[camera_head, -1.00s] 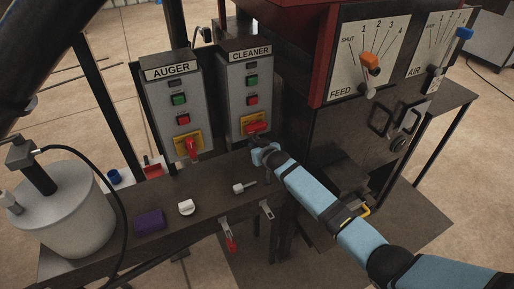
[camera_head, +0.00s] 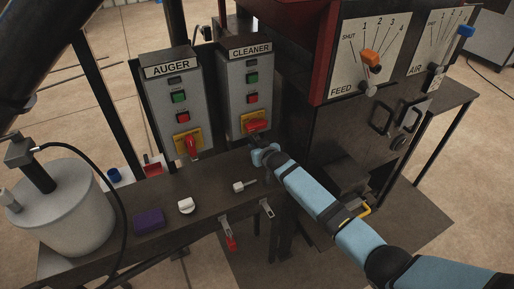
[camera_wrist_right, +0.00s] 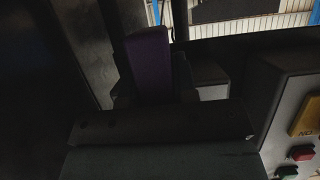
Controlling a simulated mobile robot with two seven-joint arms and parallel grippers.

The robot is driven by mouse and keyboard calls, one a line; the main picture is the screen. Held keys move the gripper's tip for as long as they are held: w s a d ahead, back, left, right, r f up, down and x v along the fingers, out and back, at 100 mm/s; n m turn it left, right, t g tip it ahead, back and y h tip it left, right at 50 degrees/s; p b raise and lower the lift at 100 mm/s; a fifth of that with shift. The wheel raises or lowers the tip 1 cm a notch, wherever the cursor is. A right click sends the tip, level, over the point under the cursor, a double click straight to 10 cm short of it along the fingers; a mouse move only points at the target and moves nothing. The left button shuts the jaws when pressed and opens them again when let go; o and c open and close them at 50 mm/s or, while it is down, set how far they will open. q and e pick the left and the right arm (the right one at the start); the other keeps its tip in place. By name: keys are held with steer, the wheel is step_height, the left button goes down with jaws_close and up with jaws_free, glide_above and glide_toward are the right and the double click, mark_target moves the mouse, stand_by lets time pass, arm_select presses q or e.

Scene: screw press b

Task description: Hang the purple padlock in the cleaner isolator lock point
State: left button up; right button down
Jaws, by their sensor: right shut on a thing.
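The cleaner isolator (camera_head: 257,125) has a red handle turned sideways on a yellow plate, low on the CLEANER box. It also shows partly in the right wrist view, where its yellow plate (camera_wrist_right: 306,118) is at the right edge. My right gripper (camera_head: 257,142) is just below this isolator. It is shut on the purple padlock (camera_wrist_right: 149,62), whose purple body shows between the dark fingers in the right wrist view. The gripper hides the padlock in the head view. I cannot tell whether its shackle touches the lock point. My left gripper is not in view.
The AUGER box (camera_head: 172,98) stands left of the CLEANER box (camera_head: 245,85). On the dark bench lie a purple block (camera_head: 149,220), a white knob-like piece (camera_head: 186,206) and a small metal part (camera_head: 244,185). A pale canister (camera_head: 62,215) stands at the left.

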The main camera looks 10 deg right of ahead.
steer(key=c, duration=0.8)
jaws_free()
steer(key=shift+s, duration=0.1)
steer(key=v, duration=1.3)
steer(key=shift+s+r, duration=0.2)
steer(key=shift+s, duration=0.1)
steer(key=s+d+f+p, duration=0.1)
steer(key=s+f+p, duration=0.1)
steer(key=s, duration=0.9)
steer(key=s+d+f+g+p, duration=0.1)
steer(key=s+f+p, duration=0.1)
steer(key=s, duration=0.9)
steer(key=s+d+f+g+p, duration=0.1)
steer(key=s+d+f+p, duration=0.1)
steer(key=s, duration=0.9)
steer(key=shift+s+f+h+p, duration=0.2)
steer(key=shift+s+h+p, duration=0.15)
steer(key=shift+h, duration=0.05)
